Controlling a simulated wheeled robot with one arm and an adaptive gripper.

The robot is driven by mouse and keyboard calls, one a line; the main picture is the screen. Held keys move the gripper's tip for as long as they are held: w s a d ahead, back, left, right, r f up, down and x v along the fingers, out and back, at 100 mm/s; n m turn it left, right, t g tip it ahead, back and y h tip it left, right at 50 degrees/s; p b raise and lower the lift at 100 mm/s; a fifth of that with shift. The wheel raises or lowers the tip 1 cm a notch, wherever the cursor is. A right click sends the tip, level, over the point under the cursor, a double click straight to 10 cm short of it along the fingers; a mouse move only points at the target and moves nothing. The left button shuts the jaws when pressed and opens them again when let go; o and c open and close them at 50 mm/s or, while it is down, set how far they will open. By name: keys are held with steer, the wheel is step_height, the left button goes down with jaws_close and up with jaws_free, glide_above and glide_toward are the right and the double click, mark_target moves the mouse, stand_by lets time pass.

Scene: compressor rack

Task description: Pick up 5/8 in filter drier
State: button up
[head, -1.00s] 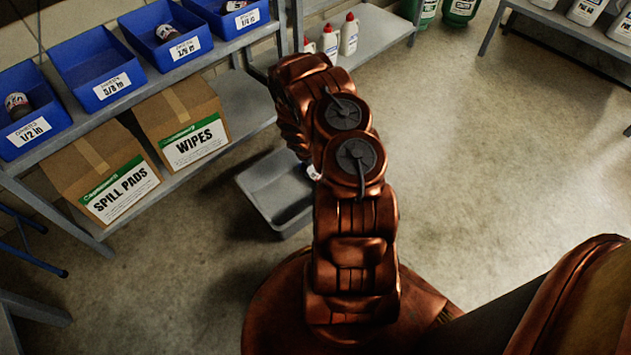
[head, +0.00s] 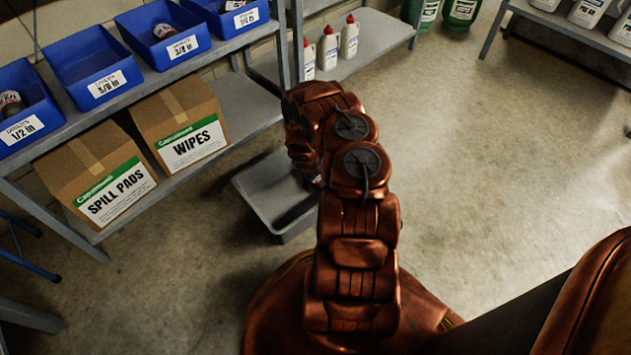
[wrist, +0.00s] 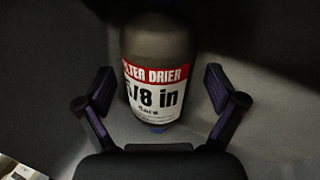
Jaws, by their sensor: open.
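The 5/8 in filter drier (wrist: 155,55) shows in the wrist view, a dark cylinder with a red and white label reading "5/8 in". It lies on a grey surface, with its near end toward my gripper. My gripper (wrist: 158,85) is open, with one finger on each side of the drier's near end. A gap shows between each finger and the drier. In the head view my arm hides the gripper and the drier. The grey tray (head: 262,192) on the floor is partly hidden behind my arm.
A shelf at the left holds blue bins (head: 92,65), including an empty-looking one labelled 5/8 in. Below stand a spill pads box (head: 100,180) and a wipes box (head: 180,125). White bottles (head: 330,48) stand on a low shelf behind. The floor at the right is clear.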

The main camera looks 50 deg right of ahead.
steer(key=shift+d, duration=0.1)
steer(key=c, duration=1.6)
